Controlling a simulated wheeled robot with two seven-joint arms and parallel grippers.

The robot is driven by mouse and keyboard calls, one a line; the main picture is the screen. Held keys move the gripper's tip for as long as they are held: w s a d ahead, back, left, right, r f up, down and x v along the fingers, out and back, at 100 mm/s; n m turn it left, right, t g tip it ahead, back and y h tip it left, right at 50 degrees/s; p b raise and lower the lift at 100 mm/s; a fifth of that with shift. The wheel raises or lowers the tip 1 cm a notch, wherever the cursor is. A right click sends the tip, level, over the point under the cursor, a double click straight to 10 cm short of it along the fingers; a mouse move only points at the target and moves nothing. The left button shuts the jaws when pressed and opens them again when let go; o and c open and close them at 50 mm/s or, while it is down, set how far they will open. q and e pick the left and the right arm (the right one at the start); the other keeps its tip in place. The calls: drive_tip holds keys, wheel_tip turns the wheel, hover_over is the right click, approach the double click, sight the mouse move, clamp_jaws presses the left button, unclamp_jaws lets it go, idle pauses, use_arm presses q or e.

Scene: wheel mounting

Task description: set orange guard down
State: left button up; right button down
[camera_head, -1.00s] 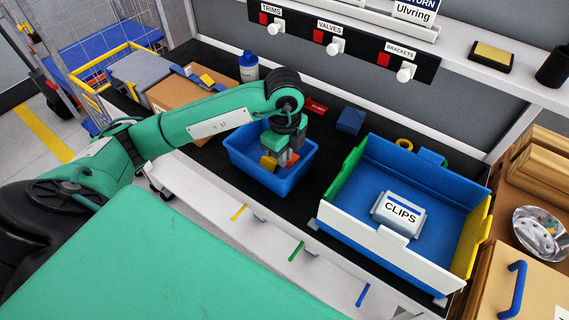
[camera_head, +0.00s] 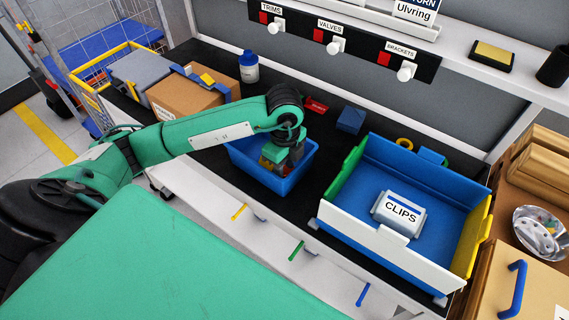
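My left gripper (camera_head: 277,163) reaches down into the blue bin (camera_head: 298,178), its fingers below the rim. A small orange-yellow piece (camera_head: 265,163), perhaps the orange guard, shows at the gripper's left side inside the bin. The hand covers most of it, and I cannot tell whether the fingers are closed on it or apart from it. My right gripper is not in view.
A larger blue tray with green and yellow sides holds a grey CLIPS box (camera_head: 398,213) to the right. A cardboard box (camera_head: 187,97) and a blue-capped bottle (camera_head: 249,68) stand behind my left arm. A blue block (camera_head: 350,120) lies on the black bench top.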

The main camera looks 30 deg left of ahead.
sight(285, 175)
use_arm(q)
drive_tip(key=shift+r, duration=0.1)
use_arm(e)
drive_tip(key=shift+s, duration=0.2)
